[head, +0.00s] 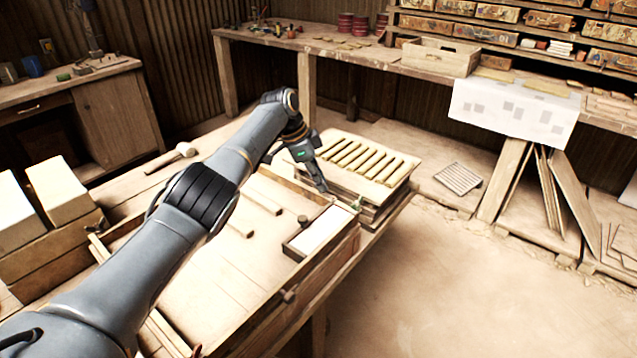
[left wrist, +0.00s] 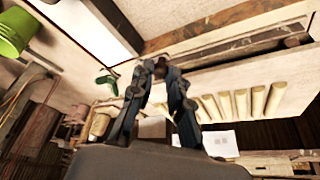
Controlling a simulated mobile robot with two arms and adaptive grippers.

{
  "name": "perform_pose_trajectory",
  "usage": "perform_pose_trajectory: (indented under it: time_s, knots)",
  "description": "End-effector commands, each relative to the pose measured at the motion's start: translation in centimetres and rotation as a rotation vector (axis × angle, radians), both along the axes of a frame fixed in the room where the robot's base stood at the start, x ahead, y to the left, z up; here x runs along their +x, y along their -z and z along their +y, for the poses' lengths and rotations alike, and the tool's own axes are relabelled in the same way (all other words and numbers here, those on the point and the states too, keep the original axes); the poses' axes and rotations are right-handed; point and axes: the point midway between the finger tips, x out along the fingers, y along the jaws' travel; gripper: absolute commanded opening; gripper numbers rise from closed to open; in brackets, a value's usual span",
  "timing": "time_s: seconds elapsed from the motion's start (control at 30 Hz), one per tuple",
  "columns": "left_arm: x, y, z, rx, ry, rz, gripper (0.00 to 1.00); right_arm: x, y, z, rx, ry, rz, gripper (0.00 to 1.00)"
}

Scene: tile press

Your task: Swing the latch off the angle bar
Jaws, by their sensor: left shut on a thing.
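My left gripper (head: 322,188) reaches down at the far edge of the wooden press table, beside the white tile mould (head: 318,232). In the left wrist view its two fingertips (left wrist: 165,70) come together on a small dark brown piece, which looks like the latch (left wrist: 160,66). The fingers cover most of it. A long brown bar, which looks like the angle bar (left wrist: 215,38), runs just past the fingertips. In the head view the gripper hides the latch, and I cannot tell whether it still touches the bar. My right gripper is not in view.
A stack of boards topped by a slatted rack (head: 362,158) stands close behind the gripper. A dark round knob (head: 302,219) sits near the mould. A mallet (head: 180,152) lies on the table at left.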

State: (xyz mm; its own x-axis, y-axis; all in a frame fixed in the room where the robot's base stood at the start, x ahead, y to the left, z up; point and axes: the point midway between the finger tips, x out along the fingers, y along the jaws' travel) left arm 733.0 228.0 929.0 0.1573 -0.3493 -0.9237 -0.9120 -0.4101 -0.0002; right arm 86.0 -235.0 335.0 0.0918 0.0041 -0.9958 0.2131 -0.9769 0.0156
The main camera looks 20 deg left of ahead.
Motion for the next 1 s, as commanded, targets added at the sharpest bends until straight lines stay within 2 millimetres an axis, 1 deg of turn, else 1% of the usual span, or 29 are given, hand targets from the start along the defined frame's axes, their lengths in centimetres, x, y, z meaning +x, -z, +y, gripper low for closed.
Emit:
perform_pose_trajectory:
  time_s: [0.3,0.33,0.4,0.43,0.77,0.87,1.0]
  knots:
    - [0.0,0.1,0.0,0.001,0.002,0.002,0.0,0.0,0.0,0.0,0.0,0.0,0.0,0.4]
    - [0.0,0.1,0.0,0.002,0.001,0.001,0.21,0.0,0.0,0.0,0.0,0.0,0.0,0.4]
    - [0.0,0.1,0.0,0.002,0.001,0.001,0.36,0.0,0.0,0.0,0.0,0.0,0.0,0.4]
    - [0.0,0.1,0.0,0.001,0.001,0.001,0.41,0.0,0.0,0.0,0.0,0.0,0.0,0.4]
    - [0.0,-0.2,0.1,0.001,0.001,-0.001,0.41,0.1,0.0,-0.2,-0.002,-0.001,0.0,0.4]
    - [-0.1,-1.0,0.4,0.0,0.0,-0.002,0.41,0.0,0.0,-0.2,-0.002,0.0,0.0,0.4]
    - [-0.5,-3.3,1.3,0.001,0.0,-0.004,0.41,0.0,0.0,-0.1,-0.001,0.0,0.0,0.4]
